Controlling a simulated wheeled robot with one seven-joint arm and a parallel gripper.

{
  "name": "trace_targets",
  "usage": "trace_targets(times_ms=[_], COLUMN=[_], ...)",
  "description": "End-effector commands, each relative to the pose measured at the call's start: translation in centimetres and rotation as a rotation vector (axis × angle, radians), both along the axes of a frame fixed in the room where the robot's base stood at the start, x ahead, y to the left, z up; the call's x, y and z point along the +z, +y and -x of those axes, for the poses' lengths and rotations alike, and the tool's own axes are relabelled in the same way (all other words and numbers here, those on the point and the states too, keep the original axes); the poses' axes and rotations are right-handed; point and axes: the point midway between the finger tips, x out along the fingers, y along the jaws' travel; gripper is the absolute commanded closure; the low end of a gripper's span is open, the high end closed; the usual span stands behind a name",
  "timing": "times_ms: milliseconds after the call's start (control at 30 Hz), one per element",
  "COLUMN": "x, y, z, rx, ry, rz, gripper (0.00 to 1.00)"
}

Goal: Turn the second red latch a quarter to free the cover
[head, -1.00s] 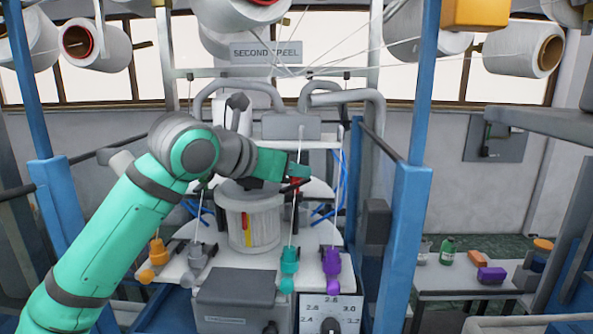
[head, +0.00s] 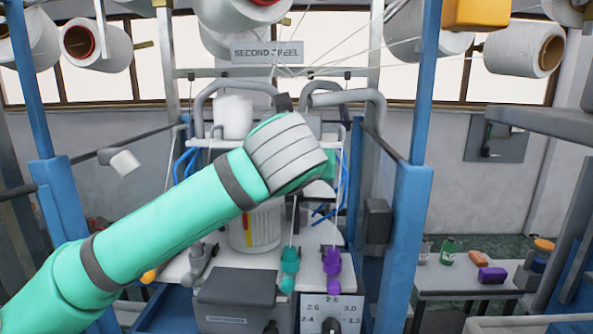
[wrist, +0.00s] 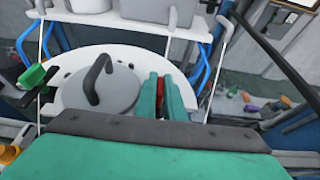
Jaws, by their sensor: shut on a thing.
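In the wrist view my gripper (wrist: 160,88) has its two green fingers closed on a red latch (wrist: 160,92), of which only a narrow strip shows between them. The latch is at the right edge of the round grey cover (wrist: 112,96), which has a dark bent handle on top. In the head view my arm hides the latch, the cover and my fingertips. The white drum (head: 252,230) below the cover shows only in part.
A green block with a black piece (wrist: 35,76) sits left of the cover. Blue posts (head: 408,240) flank the machine. Coloured yarn feeders (head: 290,262) stand at the front. A side table (head: 440,283) with small items is at the right.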

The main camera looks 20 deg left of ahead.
Motion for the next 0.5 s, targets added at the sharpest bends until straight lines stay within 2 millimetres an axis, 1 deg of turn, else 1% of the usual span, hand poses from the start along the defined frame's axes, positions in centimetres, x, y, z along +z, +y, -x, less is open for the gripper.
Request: trace_targets(times_ms=[433, 467, 500], x=[-0.09, -0.09, -0.09], y=[0.06, 0.06, 0.06], z=[0.09, 0.09, 0.09], rx=[0.01, 0.01, 0.01], ry=[0.004, 0.004, 0.004], rz=[0.0, 0.0, 0.0], gripper=[1.0, 0.84, 0.75])
